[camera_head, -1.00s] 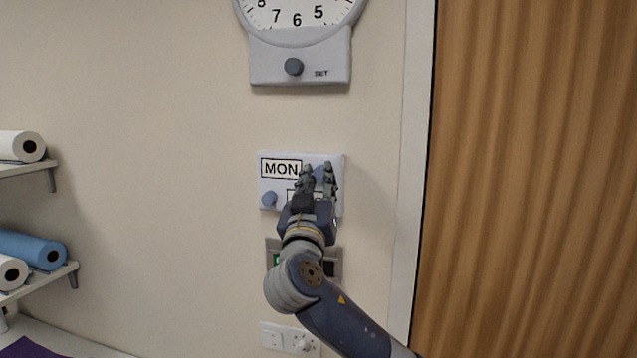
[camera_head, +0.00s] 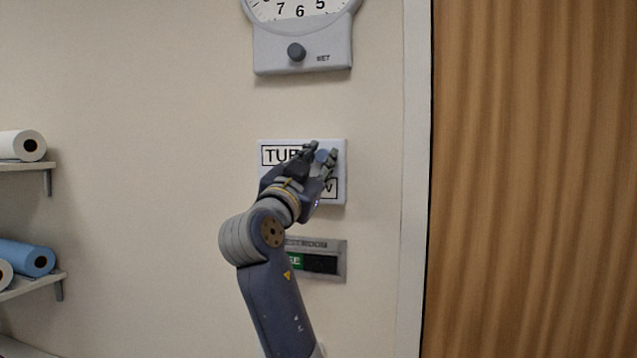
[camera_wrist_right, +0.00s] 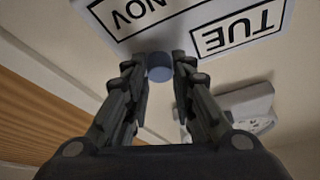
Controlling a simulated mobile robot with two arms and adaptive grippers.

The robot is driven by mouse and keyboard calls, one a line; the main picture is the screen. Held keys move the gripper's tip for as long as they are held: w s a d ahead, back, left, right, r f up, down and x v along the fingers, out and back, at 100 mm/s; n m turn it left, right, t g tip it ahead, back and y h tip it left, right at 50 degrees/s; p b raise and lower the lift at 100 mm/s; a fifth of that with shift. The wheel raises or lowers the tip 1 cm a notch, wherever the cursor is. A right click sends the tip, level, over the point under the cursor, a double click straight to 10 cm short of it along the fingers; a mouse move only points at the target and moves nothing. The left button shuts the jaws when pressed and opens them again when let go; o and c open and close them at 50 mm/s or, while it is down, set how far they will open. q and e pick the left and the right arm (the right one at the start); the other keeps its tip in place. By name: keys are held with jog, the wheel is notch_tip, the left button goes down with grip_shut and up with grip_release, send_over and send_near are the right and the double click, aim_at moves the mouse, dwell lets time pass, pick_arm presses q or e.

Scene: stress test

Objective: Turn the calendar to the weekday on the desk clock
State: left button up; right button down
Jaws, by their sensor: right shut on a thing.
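The white wall calendar (camera_head: 338,145) hangs below the wall clock. Its upper window reads TUE, partly covered by my fingers in the head view. The TUE window (camera_wrist_right: 238,34) shows whole but upside down in the right wrist view, with NOV beside it. My right gripper (camera_head: 322,151) is shut on the calendar's blue-grey round knob (camera_head: 321,156), to the right of the weekday window. The knob (camera_wrist_right: 160,68) sits between both fingers in the right wrist view. The desk clock is not in view. My left gripper is not in view.
A wall clock (camera_head: 275,40) with a SET knob hangs above. A grey sign plate (camera_head: 340,246) with a green part sits below the calendar, partly behind my arm. A white door frame and wooden door (camera_head: 535,180) stand right. Shelves with rolls (camera_head: 22,254) are left.

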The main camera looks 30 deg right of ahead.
jog(key=shift+m+g+b, duration=0.6)
jog(key=shift+m+b, duration=0.05)
jog(key=shift+m, duration=0.35)
jog(key=c, duration=1.4)
grip_release()
jog(key=shift+o, duration=0.2)
jog(key=shift+a, duration=0.1)
jog(key=v, duration=1.2)
jog(key=shift+f, duration=0.2)
jog(key=shift+w, duration=0.15)
